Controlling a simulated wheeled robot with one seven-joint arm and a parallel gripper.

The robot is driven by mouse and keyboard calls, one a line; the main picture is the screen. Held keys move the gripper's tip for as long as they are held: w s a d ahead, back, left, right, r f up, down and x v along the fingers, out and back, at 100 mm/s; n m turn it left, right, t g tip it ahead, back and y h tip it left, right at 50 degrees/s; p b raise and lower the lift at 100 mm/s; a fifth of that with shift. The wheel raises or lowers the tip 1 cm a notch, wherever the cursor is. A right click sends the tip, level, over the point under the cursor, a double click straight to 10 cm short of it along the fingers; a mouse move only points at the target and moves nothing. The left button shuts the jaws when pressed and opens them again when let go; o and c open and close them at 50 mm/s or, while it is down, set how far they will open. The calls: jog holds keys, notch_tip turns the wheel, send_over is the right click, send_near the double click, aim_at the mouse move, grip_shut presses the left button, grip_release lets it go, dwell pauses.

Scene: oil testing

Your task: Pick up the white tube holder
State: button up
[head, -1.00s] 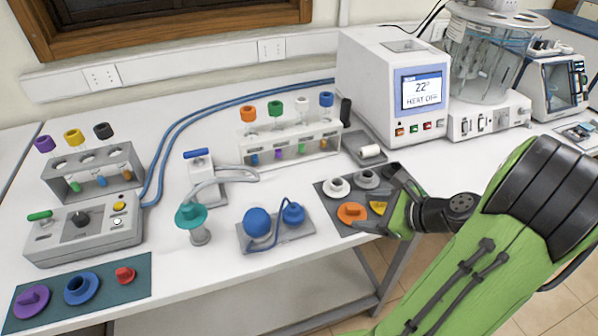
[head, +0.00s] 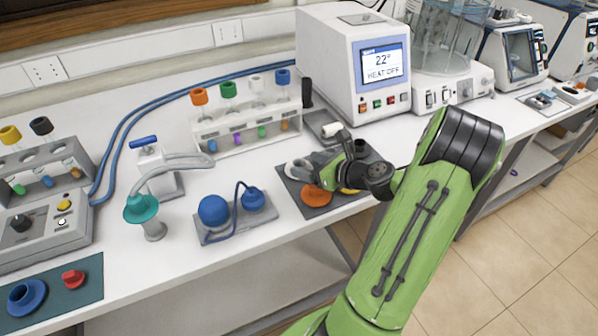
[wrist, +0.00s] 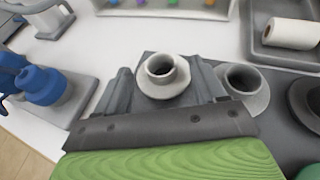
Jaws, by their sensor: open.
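The white tube holder (wrist: 162,78), a round flanged piece with a short hollow neck, stands upright on the dark grey mat (head: 290,190). In the head view the holder (head: 294,169) is partly hidden by my gripper (head: 310,170). In the wrist view my gripper (wrist: 165,92) is open, with one finger on each side of the holder.
A grey holder (wrist: 246,90) stands close by my right finger. An orange piece (head: 316,196) lies in front on the mat. A blue-ball device (head: 214,211) is left, a white tube rack (head: 235,138) behind, and a grey tray with a white roll (head: 331,130) behind right.

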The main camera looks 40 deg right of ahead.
jog(key=x, duration=0.2)
jog(key=shift+w+f, duration=0.25)
jog(key=shift+w, duration=0.1)
jog(key=c, duration=1.2)
